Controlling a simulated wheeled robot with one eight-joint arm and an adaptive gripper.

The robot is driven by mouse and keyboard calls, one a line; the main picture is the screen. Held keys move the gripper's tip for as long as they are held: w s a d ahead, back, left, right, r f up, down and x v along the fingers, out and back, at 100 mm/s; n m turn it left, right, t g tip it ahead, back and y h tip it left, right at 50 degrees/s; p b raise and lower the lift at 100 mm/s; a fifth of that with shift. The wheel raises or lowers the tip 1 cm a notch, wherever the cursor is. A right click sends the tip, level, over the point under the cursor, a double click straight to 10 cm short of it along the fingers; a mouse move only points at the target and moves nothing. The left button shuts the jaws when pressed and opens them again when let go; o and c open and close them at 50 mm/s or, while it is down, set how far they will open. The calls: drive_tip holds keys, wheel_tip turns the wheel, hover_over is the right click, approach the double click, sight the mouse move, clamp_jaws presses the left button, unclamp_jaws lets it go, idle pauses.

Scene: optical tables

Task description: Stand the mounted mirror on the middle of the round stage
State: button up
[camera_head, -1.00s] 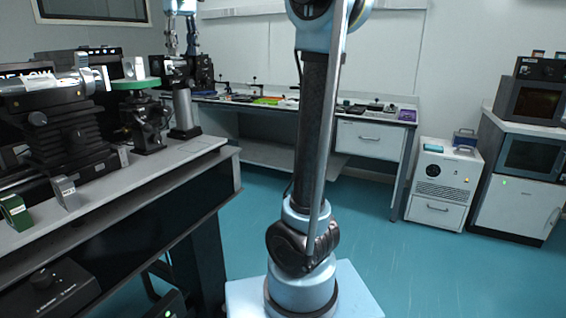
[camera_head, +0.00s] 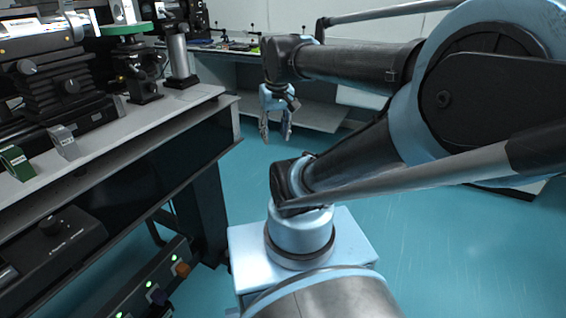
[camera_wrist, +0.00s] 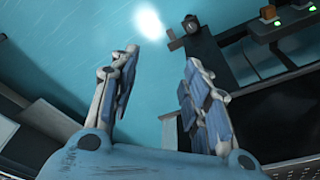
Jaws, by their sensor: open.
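A round green-rimmed platform (camera_head: 123,30) stands on a black mount on the bench at the left in the head view; it looks like the round stage. A pale upright piece (camera_head: 125,12) is at its top, cut by the frame edge. I cannot pick out the mounted mirror with certainty. A small grey angled piece (camera_head: 63,141) and a green piece (camera_head: 17,161) stand near the bench's front edge. My gripper (camera_head: 276,135) hangs fingers down over the floor, right of the bench and apart from it. In the wrist view it (camera_wrist: 158,58) is open and empty.
The bench top (camera_head: 150,122) carries black stages and a grey post (camera_head: 181,58). Control boxes (camera_head: 48,240) sit below it. A back table (camera_head: 330,116) stands behind my gripper. The blue floor between is clear.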

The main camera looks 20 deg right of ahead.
drive_tip(key=s+d+f+m, duration=0.1)
drive_tip(key=s+f, duration=0.3)
drive_tip(key=f, duration=0.4)
drive_tip(key=shift+s+d+f, duration=0.3)
drive_tip(key=shift+s+f, duration=0.1)
idle(0.5)
